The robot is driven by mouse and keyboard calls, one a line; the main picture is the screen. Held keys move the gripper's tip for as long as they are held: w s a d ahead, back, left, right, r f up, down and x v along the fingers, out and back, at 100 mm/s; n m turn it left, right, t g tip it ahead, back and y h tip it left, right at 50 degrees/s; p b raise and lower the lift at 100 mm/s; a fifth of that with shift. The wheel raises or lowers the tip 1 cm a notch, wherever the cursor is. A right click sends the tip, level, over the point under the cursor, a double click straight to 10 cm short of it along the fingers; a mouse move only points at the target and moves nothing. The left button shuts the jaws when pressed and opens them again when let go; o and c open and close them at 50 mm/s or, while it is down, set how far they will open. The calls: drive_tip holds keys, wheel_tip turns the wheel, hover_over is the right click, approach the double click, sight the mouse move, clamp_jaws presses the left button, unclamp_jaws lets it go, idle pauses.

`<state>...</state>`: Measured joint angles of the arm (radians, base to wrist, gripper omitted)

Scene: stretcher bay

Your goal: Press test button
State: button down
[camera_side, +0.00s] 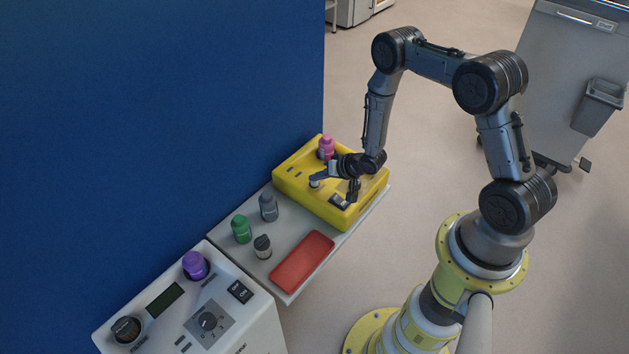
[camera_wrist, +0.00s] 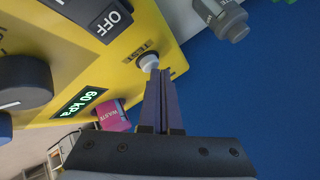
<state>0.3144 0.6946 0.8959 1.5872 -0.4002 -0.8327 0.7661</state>
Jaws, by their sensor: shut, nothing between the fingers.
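The yellow unit (camera_side: 297,196) stands on a grey shelf, and its top panel shows in the wrist view (camera_wrist: 165,25). The white, round test button (camera_wrist: 148,62) sits near the panel's edge, beside the printed word TEST. In the side view the button is a small pale spot (camera_side: 314,184) under my fingertips. My gripper (camera_wrist: 161,74) is shut and empty, with its fingertips at the button, overlapping its lower edge in the wrist view. I cannot tell whether they touch it. In the side view my gripper (camera_side: 319,179) points down-left over the panel.
An OFF rocker switch (camera_wrist: 105,18), a 60 kPa display (camera_wrist: 80,103) and a dark knob (camera_wrist: 25,82) share the panel. A pink WASTE bottle (camera_wrist: 113,115) stands beyond my fingers. Grey (camera_side: 268,207) and green (camera_side: 241,229) bottles and a red tray (camera_side: 302,261) occupy the shelf. A blue wall (camera_side: 160,110) rises behind.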

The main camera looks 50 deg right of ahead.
drive_tip(key=shift+s+f, duration=0.1)
drive_tip(key=shift+f, duration=0.45)
idle(0.6)
drive_tip(key=shift+r, duration=1.25)
drive_tip(key=shift+r, duration=2.55)
wheel_tip(320, 180, up, 6)
